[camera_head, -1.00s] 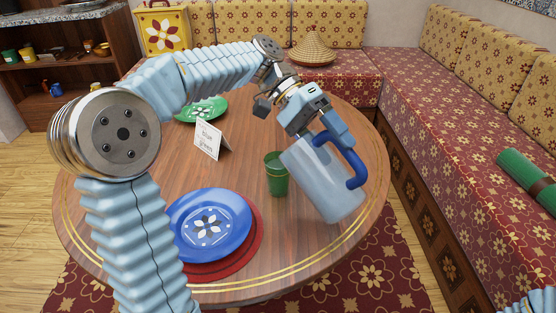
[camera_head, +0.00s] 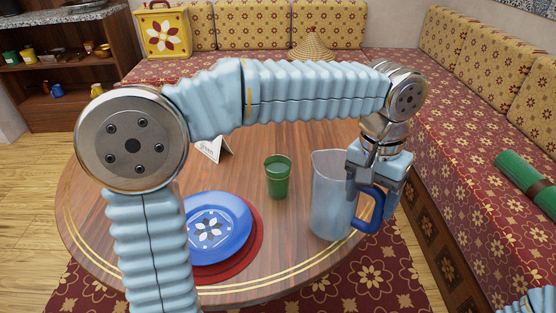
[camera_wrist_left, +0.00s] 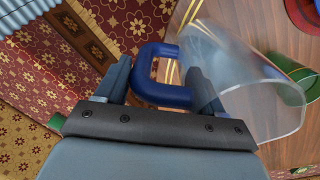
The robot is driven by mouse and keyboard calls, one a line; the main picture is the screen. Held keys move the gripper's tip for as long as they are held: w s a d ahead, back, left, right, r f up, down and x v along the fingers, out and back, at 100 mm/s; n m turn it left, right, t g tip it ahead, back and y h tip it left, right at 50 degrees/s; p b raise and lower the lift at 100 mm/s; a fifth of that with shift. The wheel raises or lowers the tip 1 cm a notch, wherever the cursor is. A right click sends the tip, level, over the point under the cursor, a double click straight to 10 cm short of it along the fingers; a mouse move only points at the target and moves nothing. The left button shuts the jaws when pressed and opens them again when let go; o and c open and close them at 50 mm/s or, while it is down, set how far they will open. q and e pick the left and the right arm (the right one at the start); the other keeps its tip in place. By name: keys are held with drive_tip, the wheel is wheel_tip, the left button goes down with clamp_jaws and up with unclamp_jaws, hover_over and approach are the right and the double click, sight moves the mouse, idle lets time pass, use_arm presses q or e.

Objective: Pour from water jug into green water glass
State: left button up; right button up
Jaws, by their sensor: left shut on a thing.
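The water jug (camera_head: 330,200) is clear with a blue handle (camera_head: 371,208). It is upright at the right side of the round table in the head view; I cannot tell whether its base touches the table. My left gripper (camera_head: 372,192) is shut on the jug's handle from above. In the left wrist view the blue handle (camera_wrist_left: 160,94) sits between the fingers, with the clear jug wall (camera_wrist_left: 262,85) to the right. The green water glass (camera_head: 278,178) stands upright on the table, left of the jug and apart from it. My right gripper is not in view.
A blue plate (camera_head: 220,222) lies on a red mat (camera_head: 257,248) left of the glass. A small sign card (camera_head: 208,150) stands behind it, partly hidden by my left arm. Cushioned benches (camera_head: 450,140) border the table at the back and right.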

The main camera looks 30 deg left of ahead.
use_arm(q)
drive_tip(key=shift+d+f+y, duration=0.25)
drive_tip(key=shift+f+y, duration=0.2)
drive_tip(key=shift+y, duration=0.05)
wheel_tip(320, 180, up, 6)
drive_tip(key=d, duration=0.3)
drive_tip(key=shift+s, duration=0.35)
